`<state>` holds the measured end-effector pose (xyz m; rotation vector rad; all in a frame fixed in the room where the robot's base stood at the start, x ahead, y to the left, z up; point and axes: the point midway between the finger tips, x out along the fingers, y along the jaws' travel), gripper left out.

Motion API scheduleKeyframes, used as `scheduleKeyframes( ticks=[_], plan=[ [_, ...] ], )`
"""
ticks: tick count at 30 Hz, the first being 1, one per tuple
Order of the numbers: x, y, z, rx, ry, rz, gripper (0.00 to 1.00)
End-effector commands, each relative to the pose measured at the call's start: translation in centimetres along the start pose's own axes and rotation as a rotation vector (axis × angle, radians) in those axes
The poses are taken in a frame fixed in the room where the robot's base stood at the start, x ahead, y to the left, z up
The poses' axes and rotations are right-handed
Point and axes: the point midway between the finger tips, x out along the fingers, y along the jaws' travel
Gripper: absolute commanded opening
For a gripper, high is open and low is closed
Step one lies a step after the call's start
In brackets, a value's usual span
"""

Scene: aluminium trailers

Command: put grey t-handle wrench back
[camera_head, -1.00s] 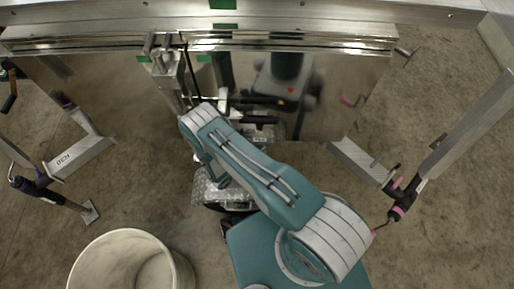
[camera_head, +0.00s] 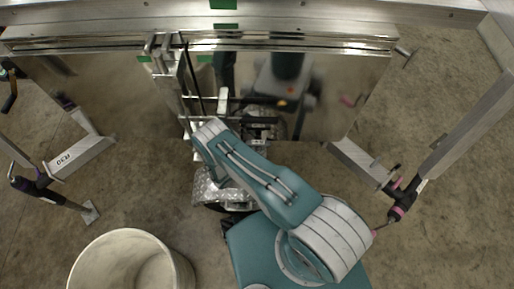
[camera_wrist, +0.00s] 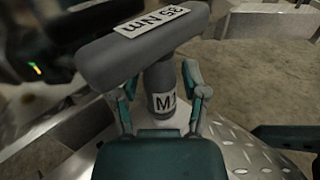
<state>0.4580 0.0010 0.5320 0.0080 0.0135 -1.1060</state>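The grey T-handle wrench (camera_wrist: 150,45) fills the upper middle of the wrist view. Its thick crossbar has a white "35 Nm" label, and its shaft carries a partly hidden "M1" label. My gripper (camera_wrist: 161,78) has one finger on each side of the shaft, just below the crossbar. The fingertips bend in close against the shaft, and it appears clasped between them. The shaft's lower end is hidden behind my gripper body. In the head view the arm hides my gripper and the wrench cannot be made out clearly.
A metal trailer panel (camera_head: 330,85) with a top rail stands ahead. A metal bracket (camera_head: 165,50) with rods is on it at left of centre. A white bucket (camera_head: 125,245) is at bottom left. Trailer legs stand at both sides. Bare concrete floor lies between.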

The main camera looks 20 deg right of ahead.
Motion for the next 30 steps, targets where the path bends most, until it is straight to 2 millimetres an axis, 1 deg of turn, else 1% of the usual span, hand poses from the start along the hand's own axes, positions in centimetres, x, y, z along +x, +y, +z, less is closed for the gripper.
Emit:
scheduleKeyframes(
  ticks=[12, 14, 17, 27, 30],
  plan=[
    [0.0, 0.0, 0.2, 0.000, 0.000, 0.000, 0.74],
    [-0.5, 0.1, 0.2, 0.000, 0.000, 0.003, 0.74],
    [-2.0, 0.1, 0.2, 0.000, 0.000, 0.005, 0.74],
    [-9.1, 0.1, 0.1, 0.000, 0.000, 0.005, 0.74],
    [-10.6, 0.1, 0.1, 0.001, 0.001, 0.004, 0.74]
  ],
)
